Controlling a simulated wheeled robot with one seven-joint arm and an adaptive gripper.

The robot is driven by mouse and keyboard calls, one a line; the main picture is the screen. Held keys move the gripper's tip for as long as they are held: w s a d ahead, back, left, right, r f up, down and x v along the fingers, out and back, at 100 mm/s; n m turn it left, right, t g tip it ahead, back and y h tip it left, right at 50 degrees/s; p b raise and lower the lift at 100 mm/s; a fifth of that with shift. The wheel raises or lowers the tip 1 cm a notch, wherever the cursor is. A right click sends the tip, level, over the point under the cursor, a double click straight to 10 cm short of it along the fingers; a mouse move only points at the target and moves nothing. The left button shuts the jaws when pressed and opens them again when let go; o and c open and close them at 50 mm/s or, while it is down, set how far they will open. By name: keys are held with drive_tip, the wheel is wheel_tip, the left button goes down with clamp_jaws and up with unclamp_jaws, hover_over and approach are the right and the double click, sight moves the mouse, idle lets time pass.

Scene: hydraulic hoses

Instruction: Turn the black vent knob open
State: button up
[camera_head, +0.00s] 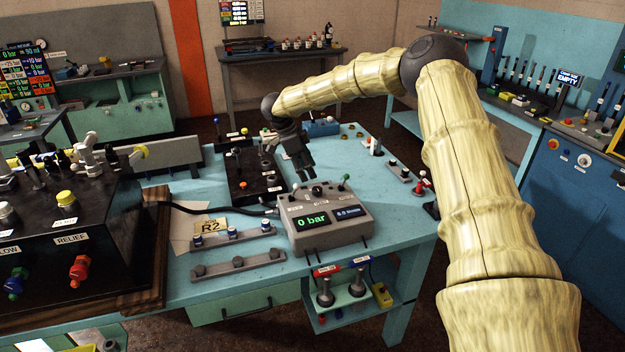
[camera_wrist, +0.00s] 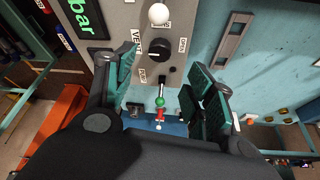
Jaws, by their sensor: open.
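The black vent knob (camera_wrist: 159,49) is on the grey panel of the gauge box, beside a VENT label in the wrist view. A pale mark shows on its left side. In the head view the knob (camera_head: 317,190) is on top of the grey gauge box (camera_head: 283,222), whose display reads 0 bar. My gripper (camera_head: 304,178) hangs above the back of the box, just behind and left of the knob. In the wrist view my gripper (camera_wrist: 165,86) is open and empty. The knob lies between and beyond its two green-padded fingers, apparently not touched.
A green-tipped lever (camera_head: 345,178) stands right of the knob. A white ball knob (camera_wrist: 158,14) is on the other side. A black block with levers (camera_head: 240,182) stands behind left. Blue-capped fittings (camera_head: 232,236) sit on a rail to the left.

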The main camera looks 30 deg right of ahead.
drive_tip(key=shift+v, duration=2.05)
